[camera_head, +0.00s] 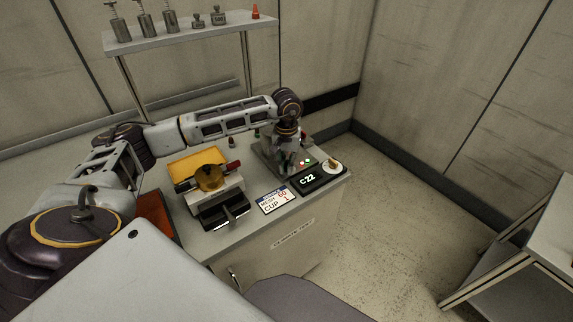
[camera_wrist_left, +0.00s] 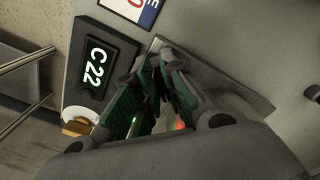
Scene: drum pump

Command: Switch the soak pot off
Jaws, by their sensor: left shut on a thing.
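My left gripper (camera_head: 288,163) reaches down at the right end of the bench, beside a small panel with a red and a green light (camera_head: 303,162). In the left wrist view the green-padded fingers (camera_wrist_left: 168,68) are close together at the tips. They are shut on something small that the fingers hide. A red and a green glow (camera_wrist_left: 179,125) show between the fingers. A grey metal block (camera_head: 267,160) lies under the gripper. A black display reading C22 (camera_head: 308,178) is beside it; it also shows in the wrist view (camera_wrist_left: 97,64). I cannot tell which part is the soak pot's switch.
A label card (camera_head: 275,199) lies in front of the block. A brass piece on a white disc (camera_head: 332,166) is at the right edge. A shelf (camera_head: 190,35) with weights is behind.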

